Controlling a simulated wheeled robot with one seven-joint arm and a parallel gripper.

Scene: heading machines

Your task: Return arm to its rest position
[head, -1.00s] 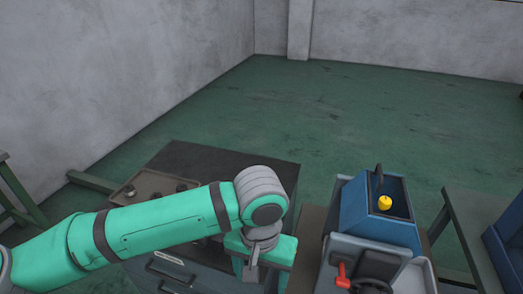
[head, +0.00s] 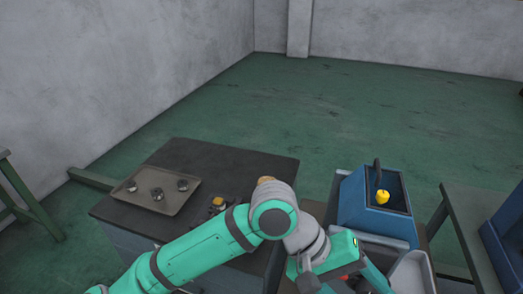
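My green and grey arm (head: 205,250) reaches from the bottom edge toward the middle, bent at a grey joint. My gripper (head: 340,262) is at the lower middle, in front of the blue machine (head: 365,222) and right of the dark-topped cabinet (head: 240,165). Its fingers cannot be made out, so I cannot tell whether it is open or shut. I see nothing clearly held in it. It hides most of the machine's front, where only a bit of red shows.
A tray (head: 178,205) with several small metal parts lies on the cabinet, with more small items (head: 218,203) beside it. A green-framed table (head: 470,215) stands at right. The floor behind is clear.

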